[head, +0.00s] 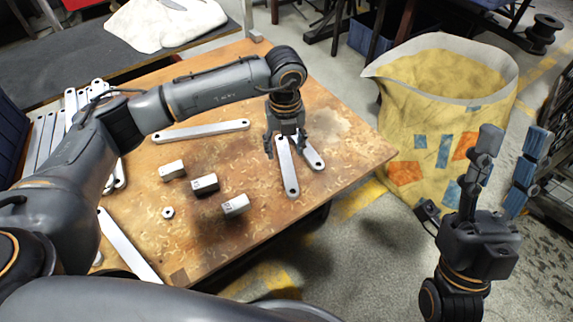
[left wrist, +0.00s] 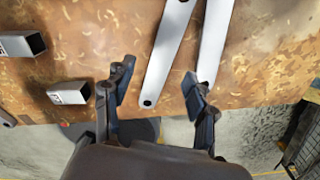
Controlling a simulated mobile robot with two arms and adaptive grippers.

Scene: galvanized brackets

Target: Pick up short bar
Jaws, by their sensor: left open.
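Two flat grey bars with holed ends lie on the wooden table under my left gripper (head: 284,150). The nearer bar (head: 288,173) points to the table's front edge; the other bar (head: 312,157) lies just right of it, angled. Their far ends are hidden by the gripper. In the left wrist view, one bar (left wrist: 168,50) runs between my open fingers (left wrist: 158,92), and the other bar (left wrist: 215,40) passes behind the right finger. Neither is visibly gripped. My right gripper (head: 512,150) is open and empty, off the table's right side.
A longer bar (head: 200,131) lies behind three short square tubes (head: 205,184) and a nut (head: 168,212). Another bar (head: 128,246) lies front left, and several are stacked at the left. A yellow sack (head: 425,150) stands right of the table (head: 345,135).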

